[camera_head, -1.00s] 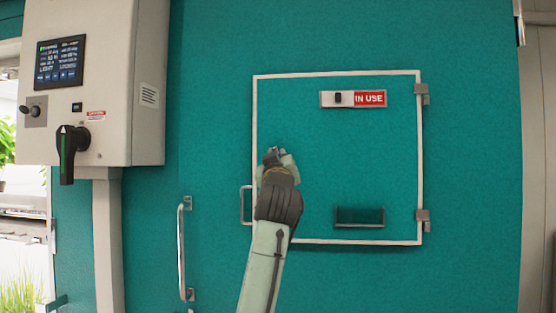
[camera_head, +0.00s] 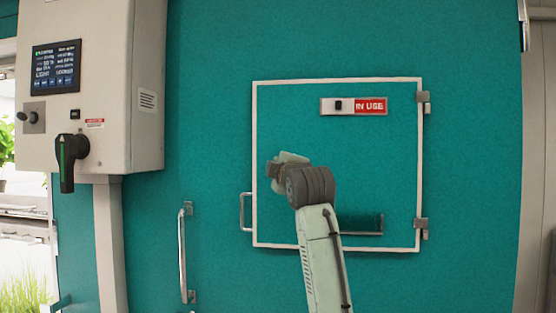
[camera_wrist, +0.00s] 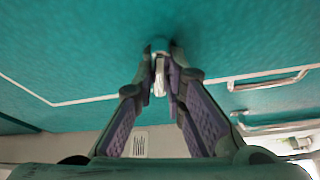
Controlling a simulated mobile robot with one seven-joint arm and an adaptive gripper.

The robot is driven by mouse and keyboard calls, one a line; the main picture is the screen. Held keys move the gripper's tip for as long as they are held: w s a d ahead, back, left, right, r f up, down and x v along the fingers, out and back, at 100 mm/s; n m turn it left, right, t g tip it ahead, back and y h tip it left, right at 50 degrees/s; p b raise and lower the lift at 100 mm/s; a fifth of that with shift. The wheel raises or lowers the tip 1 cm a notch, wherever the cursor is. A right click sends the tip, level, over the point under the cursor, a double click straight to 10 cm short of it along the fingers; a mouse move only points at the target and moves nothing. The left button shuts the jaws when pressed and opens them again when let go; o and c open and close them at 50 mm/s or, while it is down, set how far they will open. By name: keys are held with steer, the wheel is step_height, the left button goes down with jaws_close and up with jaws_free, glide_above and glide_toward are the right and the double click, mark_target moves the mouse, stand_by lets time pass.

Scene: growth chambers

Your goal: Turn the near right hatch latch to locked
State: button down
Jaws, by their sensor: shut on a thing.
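The teal hatch (camera_head: 340,150) with a white frame is closed flush in the teal wall, with hinges on its right side. My gripper (camera_head: 275,165) is at the left part of the hatch and covers the latch in the head view. In the wrist view, my gripper (camera_wrist: 160,85) is shut on a small pale latch (camera_wrist: 159,72), which stands between the two fingertips against the teal surface. The latch's exact angle and any lock marking cannot be made out.
A D-shaped handle (camera_head: 246,211) is left of the hatch, and a long vertical handle (camera_head: 183,252) is farther left. A red IN USE slider sign (camera_head: 370,106) is above. A control box (camera_head: 90,80) with a black rotary switch (camera_head: 67,155) stands out at upper left.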

steer(key=shift+n+g, duration=0.7)
steer(key=shift+n, duration=0.8)
steer(key=shift+a, duration=0.1)
steer(key=c, duration=1.6)
jaws_free()
steer(key=shift+c, duration=0.2)
steer(key=v, duration=1.2)
